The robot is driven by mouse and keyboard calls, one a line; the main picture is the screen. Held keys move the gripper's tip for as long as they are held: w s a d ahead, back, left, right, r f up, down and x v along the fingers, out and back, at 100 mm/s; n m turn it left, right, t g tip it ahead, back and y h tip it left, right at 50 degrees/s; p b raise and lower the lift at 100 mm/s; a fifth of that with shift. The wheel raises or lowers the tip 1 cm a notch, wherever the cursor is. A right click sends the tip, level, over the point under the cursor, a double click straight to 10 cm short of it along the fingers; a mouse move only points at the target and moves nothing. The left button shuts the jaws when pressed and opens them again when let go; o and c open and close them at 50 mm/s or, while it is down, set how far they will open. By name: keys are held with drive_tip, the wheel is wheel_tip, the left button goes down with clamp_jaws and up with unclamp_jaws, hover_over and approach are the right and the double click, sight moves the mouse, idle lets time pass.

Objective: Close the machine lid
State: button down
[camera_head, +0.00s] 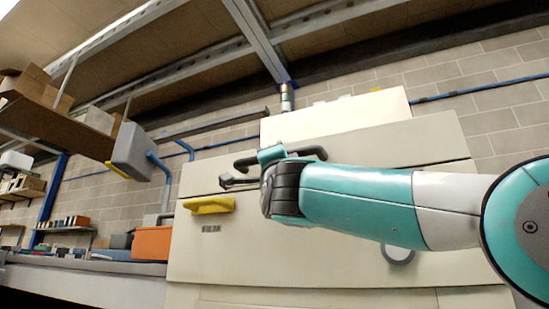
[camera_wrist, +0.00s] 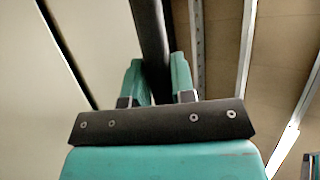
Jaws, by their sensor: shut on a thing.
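The machine (camera_head: 300,265) is a large cream cabinet filling the middle of the head view. Its lid (camera_head: 400,145) is the cream upper panel, with a dark seam below it; I cannot tell how far it stands open. A black bar handle (camera_head: 245,162) is on the lid's front. My gripper (camera_head: 270,155) reaches it from the right and is shut on it; my wrist hides part of the handle and lid. In the wrist view, the dark handle bar (camera_wrist: 150,30) runs between the two teal fingers of my gripper (camera_wrist: 157,78).
A yellow handle (camera_head: 208,205) sits on the machine's lower front, above a FILM label. A grey box on a blue arm (camera_head: 132,150) stands out at the left. An orange bin (camera_head: 152,243) is on the bench. Shelving hangs at upper left.

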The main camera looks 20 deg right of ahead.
drive_tip(key=shift+w+f, duration=0.3)
drive_tip(key=shift+f, duration=0.25)
drive_tip(key=c, duration=1.3)
unclamp_jaws()
drive_tip(key=shift+d, duration=0.1)
drive_tip(key=shift+o, duration=0.2)
drive_tip(key=b+v, duration=0.3)
drive_tip(key=v, duration=1.4)
drive_tip(key=shift+s+r+h+b, duration=0.15)
drive_tip(key=shift+s+h+b, duration=0.15)
drive_tip(key=shift+s+b, duration=0.05)
